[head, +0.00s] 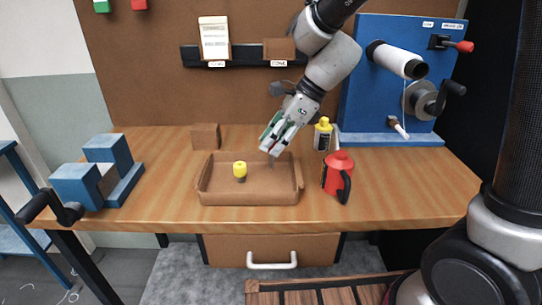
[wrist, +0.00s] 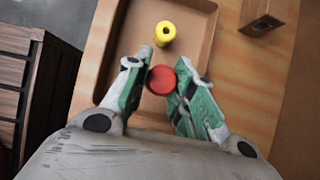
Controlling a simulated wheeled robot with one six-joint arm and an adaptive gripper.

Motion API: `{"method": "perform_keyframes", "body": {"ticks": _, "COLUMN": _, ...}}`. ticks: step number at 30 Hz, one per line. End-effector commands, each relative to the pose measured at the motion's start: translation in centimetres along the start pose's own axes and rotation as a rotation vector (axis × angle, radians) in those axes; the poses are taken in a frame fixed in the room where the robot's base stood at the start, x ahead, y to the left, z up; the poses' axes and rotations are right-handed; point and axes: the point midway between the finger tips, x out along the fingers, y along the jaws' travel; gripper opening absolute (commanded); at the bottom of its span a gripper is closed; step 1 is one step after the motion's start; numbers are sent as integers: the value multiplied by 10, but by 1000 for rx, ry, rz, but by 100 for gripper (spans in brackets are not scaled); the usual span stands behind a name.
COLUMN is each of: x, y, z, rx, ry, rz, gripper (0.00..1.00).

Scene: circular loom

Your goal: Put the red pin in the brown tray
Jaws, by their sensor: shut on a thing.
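The brown tray (head: 250,197) lies on the wooden table. A yellow piece with a dark base (head: 240,170) stands in it, left of its middle. The yellow piece also shows in the wrist view (wrist: 165,32), with a dark hole in its top. My gripper (head: 272,150) is over the right back part of the tray, pointing down. In the wrist view my gripper (wrist: 162,82) is shut on the round red pin (wrist: 161,80), which sits between the green-sided fingers over the tray (wrist: 150,62). The pin is hard to make out in the head view.
A red jug (head: 338,175) with a black handle stands right of the tray. A yellow-capped bottle (head: 322,136) stands behind it. A brown block (head: 205,137) is behind the tray. A blue vise-like fixture (head: 100,172) is at left. A blue loom panel (head: 395,75) stands at back right.

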Motion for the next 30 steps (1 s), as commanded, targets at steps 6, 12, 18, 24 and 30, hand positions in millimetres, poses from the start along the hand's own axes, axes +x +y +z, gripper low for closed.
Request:
{"method": "perform_keyframes", "body": {"ticks": 6, "x": 26, "y": 0, "z": -17, "rx": 4, "ry": 2, "rz": 1, "gripper": 0}}
{"method": "perform_keyframes", "body": {"ticks": 12, "x": 34, "y": 0, "z": -22, "rx": 1, "ry": 0, "rz": -1, "gripper": 0}}
{"method": "perform_keyframes", "body": {"ticks": 18, "x": 34, "y": 0, "z": -22, "rx": 1, "ry": 1, "rz": 0, "gripper": 0}}
{"method": "perform_keyframes", "body": {"ticks": 24, "x": 36, "y": 0, "z": -23, "rx": 0, "ry": 1, "rz": -1, "gripper": 46}}
{"method": "perform_keyframes", "body": {"ticks": 30, "x": 36, "y": 0, "z": -23, "rx": 0, "ry": 1, "rz": 0, "gripper": 46}}
